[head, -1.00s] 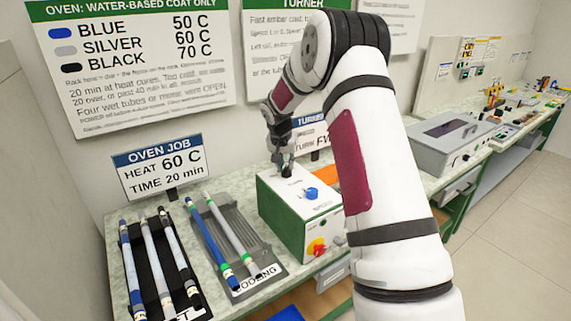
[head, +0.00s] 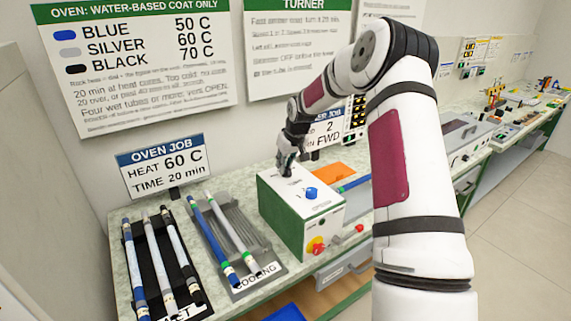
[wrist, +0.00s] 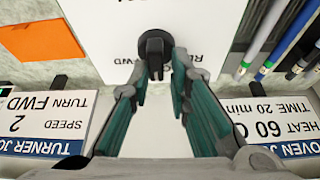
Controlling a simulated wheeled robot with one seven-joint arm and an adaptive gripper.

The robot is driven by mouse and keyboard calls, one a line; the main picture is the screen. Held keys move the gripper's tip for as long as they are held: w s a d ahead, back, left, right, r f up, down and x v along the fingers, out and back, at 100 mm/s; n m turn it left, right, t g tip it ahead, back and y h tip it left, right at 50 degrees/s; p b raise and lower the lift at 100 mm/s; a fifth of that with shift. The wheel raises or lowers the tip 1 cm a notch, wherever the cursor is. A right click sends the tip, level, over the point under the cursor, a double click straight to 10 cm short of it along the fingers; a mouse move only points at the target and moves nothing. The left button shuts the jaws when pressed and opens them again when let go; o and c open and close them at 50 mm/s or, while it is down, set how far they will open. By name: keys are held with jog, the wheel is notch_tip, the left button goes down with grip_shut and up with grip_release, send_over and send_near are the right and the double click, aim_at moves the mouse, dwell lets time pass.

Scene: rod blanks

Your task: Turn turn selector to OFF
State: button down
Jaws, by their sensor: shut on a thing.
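The turner control box (head: 292,228) is white on top with a green front panel and stands on the bench. The black turn selector (wrist: 155,48) is on its white top, with partly hidden lettering including FWD beside it. My gripper (head: 286,168) points down at the far left part of the box top. In the wrist view my gripper (wrist: 158,72) has its two green-padded fingers on either side of the selector, shut on it. In the head view the fingers hide the selector. Its exact pointing direction is hard to tell.
A blue knob (head: 312,193) is on the same box top, and a red-and-yellow stop button (head: 316,245) is on its front. A cooling rack (head: 240,238) with rods lies left of the box.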

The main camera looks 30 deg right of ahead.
jog(key=shift+s+d+f+n, duration=0.15)
jog(key=shift+d+n, duration=0.15)
jog(key=shift+d, duration=0.2)
jog(key=c, duration=1.6)
grip_release()
jog(key=shift+c, duration=0.2)
jog(key=shift+w+a, duration=0.2)
jog(key=shift+a, duration=0.05)
jog(key=v, duration=1.2)
jog(key=shift+d, duration=0.1)
